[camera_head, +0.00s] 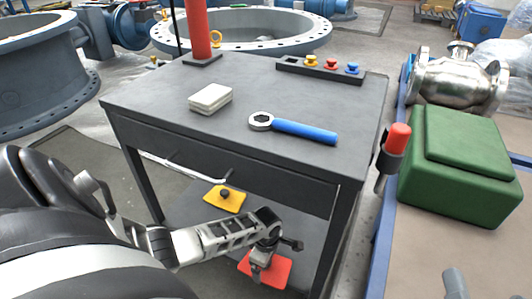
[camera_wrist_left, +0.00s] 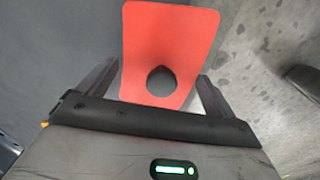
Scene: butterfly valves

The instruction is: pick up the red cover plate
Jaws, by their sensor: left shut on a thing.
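The red cover plate (camera_head: 279,271) is low under the table top, at the front of the lower shelf. It has rounded corners. My left gripper (camera_head: 262,262) reaches down to it from the left and hides part of it. In the left wrist view the plate (camera_wrist_left: 168,30) lies between the fingers, with its dark round knob (camera_wrist_left: 161,82) centred there. My left gripper (camera_wrist_left: 160,85) is shut on the plate. I cannot tell whether the plate touches the shelf. My right gripper is not in view.
A yellow plate (camera_head: 225,199) with a black knob lies on the lower shelf behind. The table top (camera_head: 160,100) above holds a blue-handled wrench (camera_head: 300,130), white pads (camera_head: 210,98) and a rack of coloured knobs (camera_head: 330,68). A green case (camera_head: 460,165) stands to the right.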

